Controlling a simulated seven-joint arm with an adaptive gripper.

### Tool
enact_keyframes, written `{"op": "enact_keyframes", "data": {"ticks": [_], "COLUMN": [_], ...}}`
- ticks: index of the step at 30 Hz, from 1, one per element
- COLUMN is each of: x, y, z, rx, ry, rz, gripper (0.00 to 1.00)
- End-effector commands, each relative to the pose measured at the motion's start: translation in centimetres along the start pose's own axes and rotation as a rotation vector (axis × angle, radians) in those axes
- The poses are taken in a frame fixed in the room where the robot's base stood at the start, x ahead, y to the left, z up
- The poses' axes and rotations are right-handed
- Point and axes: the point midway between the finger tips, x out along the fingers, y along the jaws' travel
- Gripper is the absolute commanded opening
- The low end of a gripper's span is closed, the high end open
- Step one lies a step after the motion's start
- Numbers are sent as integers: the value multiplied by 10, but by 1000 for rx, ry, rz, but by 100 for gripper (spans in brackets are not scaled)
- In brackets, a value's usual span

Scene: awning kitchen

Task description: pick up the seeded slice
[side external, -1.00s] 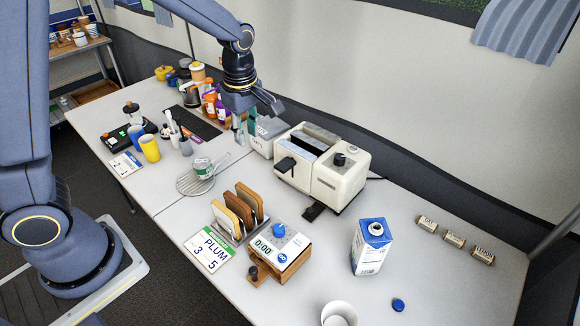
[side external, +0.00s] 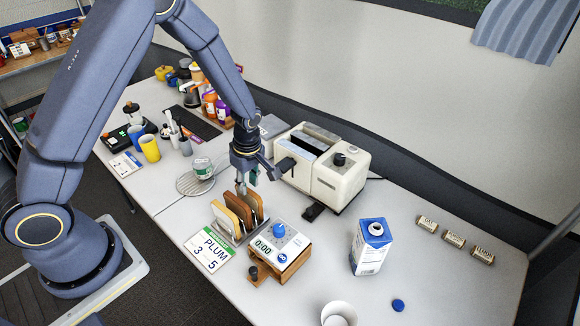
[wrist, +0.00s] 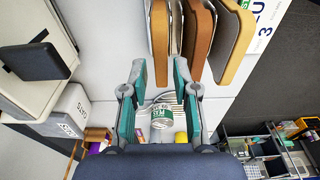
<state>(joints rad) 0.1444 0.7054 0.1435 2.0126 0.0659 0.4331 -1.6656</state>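The wrist view shows a golden slice (wrist: 235,38), a dark brown one (wrist: 198,40) and a brown one (wrist: 160,40) edge-on. I cannot tell which is the seeded slice; no seeds are clear. My gripper (side external: 243,187) points down just above the rack's far end. In the wrist view my gripper (wrist: 160,70) is open and empty, its fingertips close to the brown slice's end.
A cream toaster (side external: 325,175) with a dark lever stands right of my gripper. A timer box (side external: 280,245) and the PLUM card (side external: 209,251) flank the rack. A green-white can (side external: 202,168) sits on a round wire rack behind. A milk carton (side external: 371,248) stands at right.

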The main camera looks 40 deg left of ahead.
Motion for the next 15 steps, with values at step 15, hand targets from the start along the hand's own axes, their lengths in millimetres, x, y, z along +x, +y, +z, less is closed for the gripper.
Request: {"op": "enact_keyframes", "data": {"ticks": [15], "x": [36], "y": [-1], "z": [0], "rx": [0], "ry": [0], "rz": [2], "gripper": [29]}}
